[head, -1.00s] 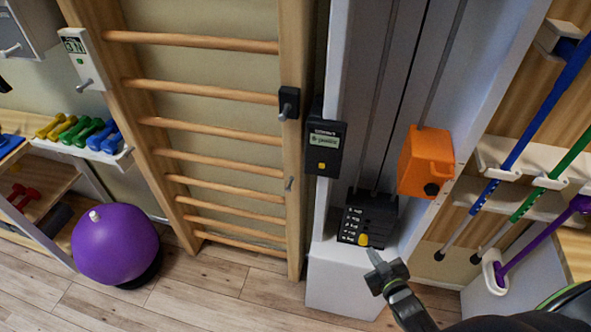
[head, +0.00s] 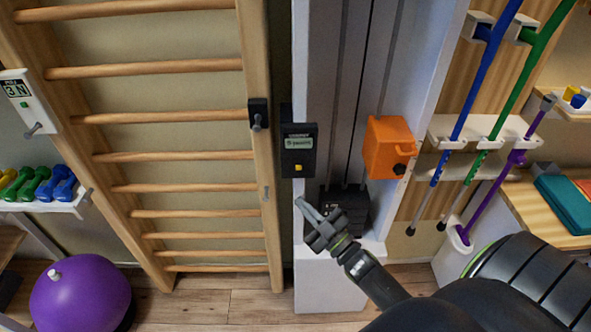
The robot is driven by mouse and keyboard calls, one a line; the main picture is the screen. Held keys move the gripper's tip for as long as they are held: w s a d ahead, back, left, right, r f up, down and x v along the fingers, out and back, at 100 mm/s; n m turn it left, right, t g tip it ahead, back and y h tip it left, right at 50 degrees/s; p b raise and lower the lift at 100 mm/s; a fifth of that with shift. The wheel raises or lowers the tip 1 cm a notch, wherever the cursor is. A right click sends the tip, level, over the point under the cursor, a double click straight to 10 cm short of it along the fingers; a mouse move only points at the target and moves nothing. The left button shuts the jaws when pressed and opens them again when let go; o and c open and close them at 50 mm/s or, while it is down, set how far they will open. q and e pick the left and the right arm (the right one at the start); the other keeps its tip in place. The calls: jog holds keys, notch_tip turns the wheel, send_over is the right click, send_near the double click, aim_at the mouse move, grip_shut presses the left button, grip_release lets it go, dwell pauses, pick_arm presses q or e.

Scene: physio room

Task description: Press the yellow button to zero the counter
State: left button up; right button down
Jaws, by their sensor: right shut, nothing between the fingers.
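The counter (head: 299,150) is a small black box on the left edge of the white pulley column. It has a greenish display, whose text is too small to read surely, and a small yellow button (head: 298,168) below it. My right gripper (head: 302,203) is shut and empty. In the picture its tips are just below the counter, apart from the yellow button; how far in front of the column they are, I cannot tell. The gripper partly hides the black weight stack (head: 352,205). My left gripper is not in view.
An orange box (head: 388,148) sits on the column's right side. Wooden wall bars (head: 160,154) stand to the left, with a purple ball (head: 82,295) on the floor. Coloured poles (head: 484,80) hang on a rack at right. A black knob (head: 258,122) sits on the wall-bar post.

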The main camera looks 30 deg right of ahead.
aim_at(299, 168)
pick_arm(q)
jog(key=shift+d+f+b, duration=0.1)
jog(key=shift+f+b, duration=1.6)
pick_arm(e)
jog(key=w+d, duration=0.4)
jog(key=w, duration=0.3)
jog(key=shift+w+d, duration=0.3)
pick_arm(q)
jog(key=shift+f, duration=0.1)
pick_arm(e)
jog(key=shift+w, duration=0.1)
jog(key=shift+w+d, duration=0.2)
jog(key=shift+w, duration=0.05)
pick_arm(q)
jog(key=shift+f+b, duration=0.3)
jog(key=shift+b, duration=0.1)
pick_arm(e)
jog(key=shift+w+d, duration=0.25)
jog(key=shift+w, duration=0.15)
dwell(0.6)
jog(key=shift+s, duration=0.1)
pick_arm(q)
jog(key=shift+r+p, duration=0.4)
jog(key=shift+p, duration=0.05)
pick_arm(e)
jog(key=shift+s+a, duration=0.5)
jog(key=shift+s, duration=0.2)
